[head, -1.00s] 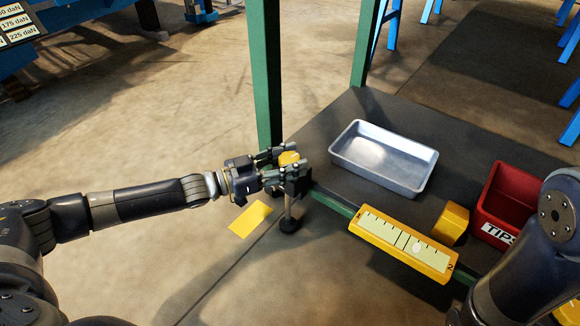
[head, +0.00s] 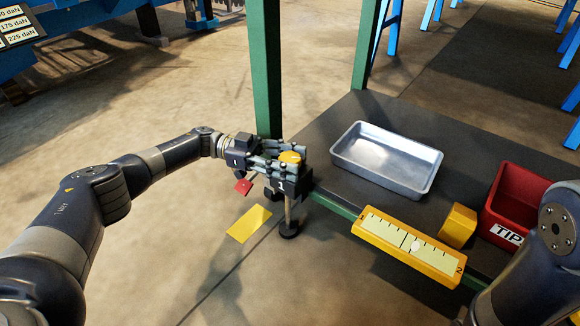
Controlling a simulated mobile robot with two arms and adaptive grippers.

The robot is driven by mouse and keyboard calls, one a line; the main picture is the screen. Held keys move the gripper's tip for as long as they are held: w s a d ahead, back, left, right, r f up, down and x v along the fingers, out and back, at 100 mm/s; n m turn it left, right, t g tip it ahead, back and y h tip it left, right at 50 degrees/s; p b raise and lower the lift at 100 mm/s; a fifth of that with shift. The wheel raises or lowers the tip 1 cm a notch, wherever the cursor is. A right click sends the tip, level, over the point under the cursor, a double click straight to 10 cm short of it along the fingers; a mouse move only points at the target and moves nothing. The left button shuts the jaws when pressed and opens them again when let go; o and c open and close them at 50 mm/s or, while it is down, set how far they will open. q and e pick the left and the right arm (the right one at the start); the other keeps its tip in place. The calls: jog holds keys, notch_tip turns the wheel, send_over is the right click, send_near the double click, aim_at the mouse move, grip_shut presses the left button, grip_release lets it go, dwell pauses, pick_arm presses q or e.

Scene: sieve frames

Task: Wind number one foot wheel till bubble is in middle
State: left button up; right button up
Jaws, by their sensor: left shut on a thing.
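My left gripper (head: 290,160) is shut on the orange-yellow foot wheel (head: 291,157) at the near left corner of the dark table. Its fingers lie on both sides of the wheel and hide part of it. Below the wheel are a dark numbered bracket and a foot (head: 289,229) on the floor. The yellow level (head: 383,246) lies along the table's front edge, end 1 at the left and end 2 at the right. Its pale bubble (head: 416,246) sits just right of the middle lines, towards end 2. My right gripper is out of view.
A metal tray (head: 388,185), a yellow block (head: 458,226) and a red bin (head: 518,205) stand on the table (head: 455,140). A green post (head: 265,75) rises behind my left gripper. A yellow sheet (head: 249,223) lies on the floor. A small red piece (head: 243,187) shows below my left wrist.

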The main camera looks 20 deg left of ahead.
aim_at(291, 158)
pick_arm(q)
jog(key=shift+m+g+b, duration=0.35)
jog(key=shift+m+g, duration=0.05)
jog(key=shift+g, duration=0.2)
jog(key=shift+d+g, duration=0.1)
jog(key=shift+g, duration=0.2)
jog(key=o, duration=1.1)
jog(key=shift+r, duration=0.15)
notch_tip(291, 158, up, 10)
jog(key=shift+f, duration=0.1)
